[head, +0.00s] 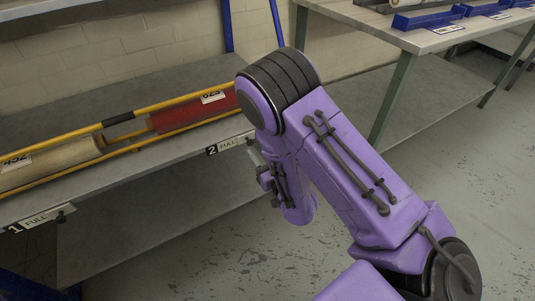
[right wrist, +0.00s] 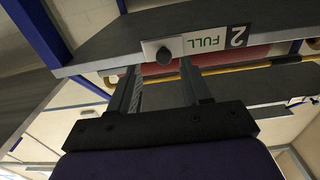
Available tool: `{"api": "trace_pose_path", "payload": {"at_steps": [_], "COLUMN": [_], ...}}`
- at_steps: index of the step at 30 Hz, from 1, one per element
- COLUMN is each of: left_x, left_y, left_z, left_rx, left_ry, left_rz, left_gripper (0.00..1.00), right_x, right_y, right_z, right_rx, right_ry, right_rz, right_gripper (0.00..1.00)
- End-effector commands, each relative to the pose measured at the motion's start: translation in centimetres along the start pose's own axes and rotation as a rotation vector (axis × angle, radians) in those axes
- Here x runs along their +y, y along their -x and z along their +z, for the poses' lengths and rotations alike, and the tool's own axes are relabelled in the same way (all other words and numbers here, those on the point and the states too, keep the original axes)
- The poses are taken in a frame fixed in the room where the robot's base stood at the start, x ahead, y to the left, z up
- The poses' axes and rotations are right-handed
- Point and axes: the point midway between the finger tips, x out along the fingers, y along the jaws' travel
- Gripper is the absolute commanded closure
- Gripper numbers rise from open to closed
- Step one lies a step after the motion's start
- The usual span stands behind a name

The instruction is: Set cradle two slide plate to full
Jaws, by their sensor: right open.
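The cradle two slide plate (head: 229,145) is on the front edge of the shelf, with the number 2 at its left and the word FULL showing. In the right wrist view the plate (right wrist: 205,43) appears upside down, with green FULL lettering beside the 2 and a dark round knob (right wrist: 164,56) on its white part. My right gripper (head: 265,179) is just below and right of the plate in the head view. In the right wrist view its open fingers (right wrist: 161,72) straddle the knob's position, empty; contact cannot be told. My left gripper is not in view.
A red roll (head: 190,113) lies behind the plate between yellow bars (head: 150,108). A pale roll (head: 50,165) lies to the left, above a slide plate numbered 1 (head: 38,219) reading FULL. Another table (head: 420,35) with blue cradles stands at the upper right. Open floor lies between.

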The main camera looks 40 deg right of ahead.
Motion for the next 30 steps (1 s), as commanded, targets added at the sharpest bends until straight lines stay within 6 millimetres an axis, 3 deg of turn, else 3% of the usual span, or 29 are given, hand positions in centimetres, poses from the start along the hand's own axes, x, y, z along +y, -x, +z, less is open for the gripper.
{"api": "trace_pose_path", "payload": {"at_steps": [6, 10, 28, 30], "left_x": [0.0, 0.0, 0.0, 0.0], "left_y": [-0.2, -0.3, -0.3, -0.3], "left_z": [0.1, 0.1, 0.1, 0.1], "left_rx": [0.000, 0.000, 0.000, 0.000], "left_ry": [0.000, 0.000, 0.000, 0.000], "left_rz": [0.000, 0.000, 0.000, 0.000], "left_gripper": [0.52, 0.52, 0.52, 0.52], "right_x": [-0.1, 0.0, 0.0, -0.3], "right_y": [5.1, 6.7, 7.2, 7.2], "right_z": [0.2, 0.1, 0.0, 0.8], "right_rx": [-0.005, -0.002, -0.001, -0.041], "right_ry": [0.003, 0.002, -0.007, -0.016], "right_rz": [-0.004, -0.002, 0.000, -0.014], "right_gripper": [0.52, 0.52, 0.52, 0.52]}}
